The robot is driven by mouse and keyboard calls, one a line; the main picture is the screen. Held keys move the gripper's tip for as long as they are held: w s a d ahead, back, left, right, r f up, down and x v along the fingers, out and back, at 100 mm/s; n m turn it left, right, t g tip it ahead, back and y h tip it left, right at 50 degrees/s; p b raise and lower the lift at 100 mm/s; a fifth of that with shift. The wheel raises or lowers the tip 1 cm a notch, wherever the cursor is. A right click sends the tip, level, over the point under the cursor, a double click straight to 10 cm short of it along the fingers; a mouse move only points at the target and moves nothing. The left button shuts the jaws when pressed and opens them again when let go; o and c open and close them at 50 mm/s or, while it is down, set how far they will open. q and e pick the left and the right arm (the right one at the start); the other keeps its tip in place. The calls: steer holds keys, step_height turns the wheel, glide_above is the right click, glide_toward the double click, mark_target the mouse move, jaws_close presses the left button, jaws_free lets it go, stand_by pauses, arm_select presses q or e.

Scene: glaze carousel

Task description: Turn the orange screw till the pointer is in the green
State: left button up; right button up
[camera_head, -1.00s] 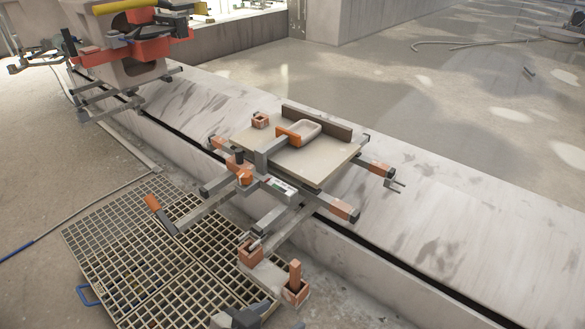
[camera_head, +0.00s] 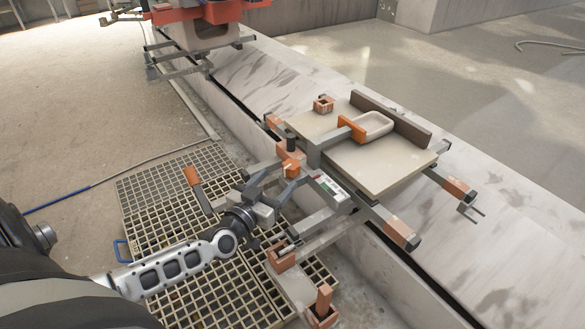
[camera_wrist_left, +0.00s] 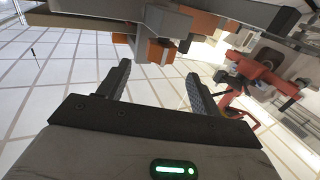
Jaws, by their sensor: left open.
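The orange screw (camera_head: 291,168) sits at the near left side of the clamp frame, below a dark knob. A small white gauge (camera_head: 330,188) with a green patch lies just right of it; its pointer is too small to read. My left gripper (camera_head: 277,182) is open, its fingers pointing toward the screw from the near side. I cannot tell whether they touch it. In the left wrist view the two dark fingers (camera_wrist_left: 158,82) are apart with nothing held between them. An orange block (camera_wrist_left: 160,50) shows just beyond their tips. My right gripper is not in view.
A pale board (camera_head: 385,170) with a white dish (camera_head: 372,126) rests on the frame. Orange-tipped bars (camera_head: 402,234) stick out around it. An orange-handled lever (camera_head: 194,180) stands at left over a floor grating (camera_head: 160,185). Orange blocks (camera_head: 322,305) stand in front.

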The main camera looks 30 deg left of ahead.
mark_target(286, 171)
arm_select(q)
steer(key=w+b, duration=0.1)
steer(key=w, duration=0.5)
steer(key=shift+w+a+f+b, duration=0.1)
steer(key=shift+w+b, duration=0.2)
steer(key=shift+b, duration=0.1)
steer(key=shift+w, duration=0.75)
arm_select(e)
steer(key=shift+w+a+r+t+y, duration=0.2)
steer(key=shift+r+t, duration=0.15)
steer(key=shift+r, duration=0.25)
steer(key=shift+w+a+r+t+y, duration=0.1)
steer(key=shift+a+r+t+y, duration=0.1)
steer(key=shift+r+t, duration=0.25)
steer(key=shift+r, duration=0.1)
arm_select(q)
steer(key=shift+c, duration=0.4)
